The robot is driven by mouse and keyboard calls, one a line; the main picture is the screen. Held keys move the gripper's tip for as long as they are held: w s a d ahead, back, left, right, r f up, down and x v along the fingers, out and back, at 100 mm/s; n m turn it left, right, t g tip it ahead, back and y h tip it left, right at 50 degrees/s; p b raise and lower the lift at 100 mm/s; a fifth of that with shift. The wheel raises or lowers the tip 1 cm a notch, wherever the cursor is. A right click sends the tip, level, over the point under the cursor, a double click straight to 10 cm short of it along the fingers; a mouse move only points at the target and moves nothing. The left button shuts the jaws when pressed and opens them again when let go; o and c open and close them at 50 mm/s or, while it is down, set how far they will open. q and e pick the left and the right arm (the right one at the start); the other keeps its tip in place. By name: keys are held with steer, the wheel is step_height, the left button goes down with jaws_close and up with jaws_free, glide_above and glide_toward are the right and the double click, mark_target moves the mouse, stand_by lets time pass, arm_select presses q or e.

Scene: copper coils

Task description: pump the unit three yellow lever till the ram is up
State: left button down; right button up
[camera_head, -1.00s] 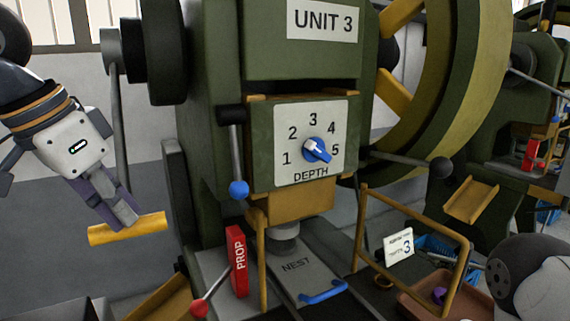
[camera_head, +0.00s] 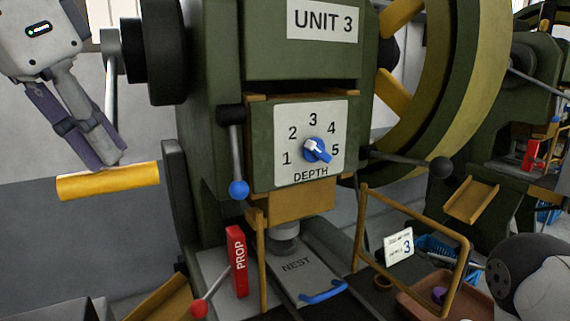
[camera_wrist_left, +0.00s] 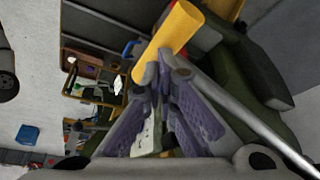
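The unit three press (camera_head: 205,120) stands in the middle of the head view. Its yellow lever (camera_head: 75,187) is at the left, with a bar handle on a grey rod that runs up to a black hub. My left gripper (camera_head: 112,163) is at the upper edge of the handle, its fingers close together. In the left wrist view the fingertips (camera_wrist_left: 160,62) meet the yellow handle (camera_wrist_left: 180,28) and seem shut on it; the far contact is hidden. The ram's grey cylinder (camera_head: 284,238) shows under the yellow block, above the nest plate (camera_head: 298,265). My right gripper is not in view.
A red PROP block (camera_head: 238,262) stands beside the nest. A yellow guard frame (camera_head: 462,265) stands at the right, near a brown tray (camera_head: 415,305).

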arm_select(q)
steer(key=shift+f, duration=0.1)
steer(key=shift+f, duration=0.65)
steer(key=shift+w+a+f, duration=0.2)
steer(key=shift+w+f, duration=0.15)
steer(key=shift+f, duration=0.55)
steer(key=shift+w+a+f, duration=0.25)
steer(key=shift+w+f, duration=0.05)
steer(key=shift+f, duration=0.55)
steer(key=shift+w+a+f, duration=0.2)
steer(key=shift+w+f, duration=0.15)
steer(key=shift+f, duration=0.55)
steer(key=shift+w+a+f, duration=0.3)
steer(key=shift+w+f, duration=0.15)
steer(key=shift+f, duration=0.35)
steer(key=shift+w+a+f, duration=0.25)
steer(key=shift+w+f, duration=0.2)
steer(key=shift+f, duration=0.4)
steer(key=shift+w+a+f, duration=0.3)
steer(key=shift+w+f, duration=0.15)
steer(key=shift+f, duration=0.45)
